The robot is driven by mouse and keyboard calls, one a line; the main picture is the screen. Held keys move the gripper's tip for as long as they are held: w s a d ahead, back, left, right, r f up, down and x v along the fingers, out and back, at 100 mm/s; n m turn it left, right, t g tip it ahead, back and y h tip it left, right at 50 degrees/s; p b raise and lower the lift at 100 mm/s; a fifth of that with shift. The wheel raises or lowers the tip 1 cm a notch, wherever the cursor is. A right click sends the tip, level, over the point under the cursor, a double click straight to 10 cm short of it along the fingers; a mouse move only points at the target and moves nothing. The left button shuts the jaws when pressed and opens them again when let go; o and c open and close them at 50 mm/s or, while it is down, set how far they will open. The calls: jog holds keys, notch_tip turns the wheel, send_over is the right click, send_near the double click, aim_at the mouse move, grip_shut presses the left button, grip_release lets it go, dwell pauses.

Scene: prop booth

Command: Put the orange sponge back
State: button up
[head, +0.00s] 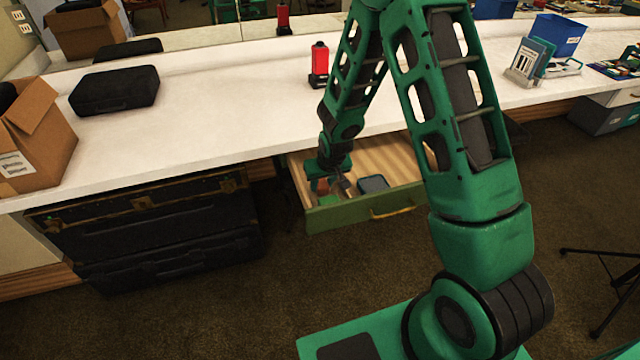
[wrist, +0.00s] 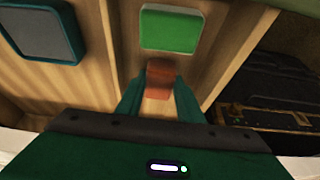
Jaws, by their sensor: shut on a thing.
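The orange sponge (wrist: 160,78) shows brownish-orange between my gripper's fingertips in the wrist view. My gripper (wrist: 160,88) is shut on it, inside the outline of an open wooden drawer. In the head view, my gripper (head: 326,184) points down into the drawer, and a small patch of the orange sponge (head: 322,186) shows at its fingers. The drawer (head: 345,218) has a green front and a yellow handle. I cannot tell whether the sponge touches the drawer floor.
A green block (wrist: 170,28) lies in the drawer just beyond the sponge. A grey, teal-edged box (wrist: 40,30) lies in another part. The white counter (head: 220,115) overhangs the drawer, with a red-and-black item (head: 319,63) on top. Black cases (head: 160,230) stand left of the drawer.

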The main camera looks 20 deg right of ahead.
jog(key=o, duration=1)
jog(key=v, duration=1.2)
jog(key=s+d+r+m+g+h, duration=0.1)
jog(key=s+d+r+m+g, duration=0.15)
jog(key=s+d+r, duration=1.1)
jog(key=s+d+r+m+g, duration=0.1)
jog(key=s+r+m, duration=0.1)
jog(key=s, duration=0.8)
jog(key=s+d+r+m+g+y, duration=0.1)
jog(key=s+d+m, duration=0.1)
jog(key=s, duration=0.8)
jog(key=shift+s+d+r, duration=0.2)
jog(key=shift+r, duration=0.2)
